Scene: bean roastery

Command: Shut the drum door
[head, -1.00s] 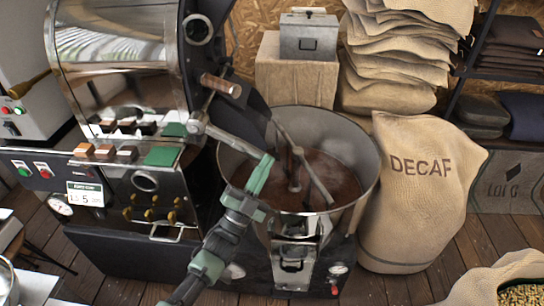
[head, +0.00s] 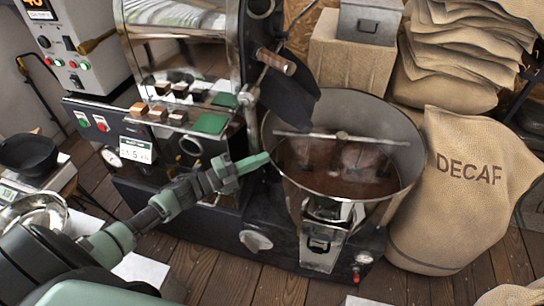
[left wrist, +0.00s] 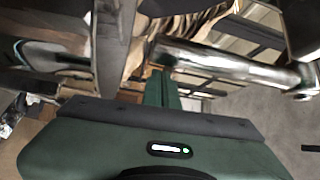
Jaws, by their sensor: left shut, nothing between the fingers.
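The roaster's drum (head: 180,45) is chrome and stands behind its control panel. On its dark right-hand front are a wooden handle (head: 276,61) and a metal knob (head: 248,96). A dark plate (head: 283,100) juts toward the round bin; I cannot tell whether it is the drum door or a chute. My left gripper (head: 262,160) is shut and empty, in front of the roaster below the handle, its tips near the bin's left rim. In the left wrist view its green fingers (left wrist: 162,90) are together beside a chrome bar (left wrist: 230,66). My right gripper is not in view.
The cooling bin (head: 408,180) holds dark brown contents and a stirring arm (head: 335,136). A sack marked DECAF (head: 465,195) stands on its right. A metal box (head: 368,20) rests on a carton behind. Bowls and a scale stand at the left. Wooden floor shows in front.

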